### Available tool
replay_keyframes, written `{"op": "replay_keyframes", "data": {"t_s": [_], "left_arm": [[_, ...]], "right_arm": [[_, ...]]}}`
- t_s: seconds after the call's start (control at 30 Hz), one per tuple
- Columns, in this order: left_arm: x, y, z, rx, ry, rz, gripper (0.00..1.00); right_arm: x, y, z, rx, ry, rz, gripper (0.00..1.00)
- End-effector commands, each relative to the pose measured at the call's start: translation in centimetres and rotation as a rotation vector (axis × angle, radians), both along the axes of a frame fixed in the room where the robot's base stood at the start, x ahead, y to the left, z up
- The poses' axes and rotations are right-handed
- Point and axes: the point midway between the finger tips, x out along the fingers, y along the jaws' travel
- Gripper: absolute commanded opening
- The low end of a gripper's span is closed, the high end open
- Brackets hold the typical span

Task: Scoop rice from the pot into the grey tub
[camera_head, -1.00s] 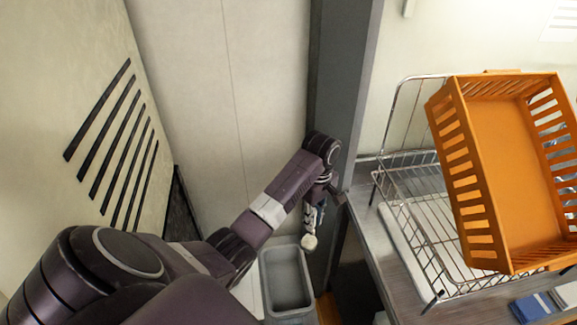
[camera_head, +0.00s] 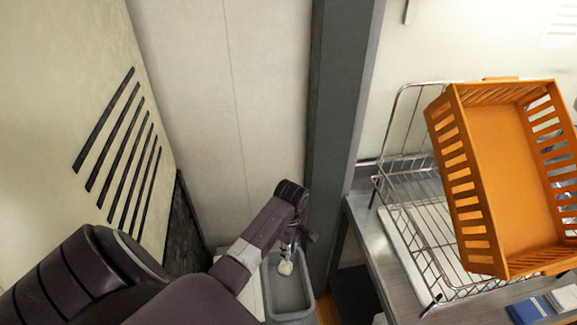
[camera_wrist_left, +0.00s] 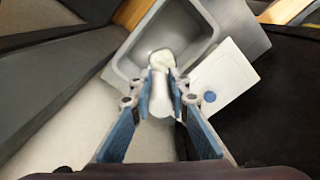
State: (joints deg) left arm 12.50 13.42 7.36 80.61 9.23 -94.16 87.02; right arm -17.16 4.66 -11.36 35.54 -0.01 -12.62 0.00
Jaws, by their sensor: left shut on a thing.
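My left gripper (camera_head: 291,246) is shut on a pale scoop (camera_wrist_left: 160,98), its handle between the blue fingers (camera_wrist_left: 161,86) in the left wrist view. The scoop's head (camera_head: 285,267) carries something white. It looks like rice, but I cannot tell it clearly from the scoop itself. In both views the head lies over the opening of the grey tub (camera_head: 306,292). The tub, also in the left wrist view (camera_wrist_left: 128,50), shows no clear rice on its visible floor. The pot and my right gripper are not in view.
A white panel with a blue dot (camera_wrist_left: 240,72) lies beside the tub. A dark grey post (camera_head: 333,130) stands close to the right of my left arm. Farther right, an orange basket (camera_head: 510,180) sits on a wire rack (camera_head: 425,235) on a counter.

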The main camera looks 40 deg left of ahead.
Motion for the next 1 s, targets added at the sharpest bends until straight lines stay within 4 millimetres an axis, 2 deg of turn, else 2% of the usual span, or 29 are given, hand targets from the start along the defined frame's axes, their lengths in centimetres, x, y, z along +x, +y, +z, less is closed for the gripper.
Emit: {"op": "replay_keyframes", "data": {"t_s": [0.03,0.53,0.6,1.0], "left_arm": [[-0.4,-1.0,-0.3,0.03,-0.013,-0.008,0.0],[-2.2,-5.2,-2.1,0.369,-0.164,-0.009,0.0],[-2.3,-5.4,-3.0,0.406,-0.18,-0.006,0.0],[-3.1,-7.3,-4.7,0.582,-0.26,-0.007,0.0]], "right_arm": [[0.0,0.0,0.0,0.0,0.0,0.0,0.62],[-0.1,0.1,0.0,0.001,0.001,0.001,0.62],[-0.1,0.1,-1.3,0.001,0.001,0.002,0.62],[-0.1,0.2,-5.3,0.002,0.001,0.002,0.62]]}}
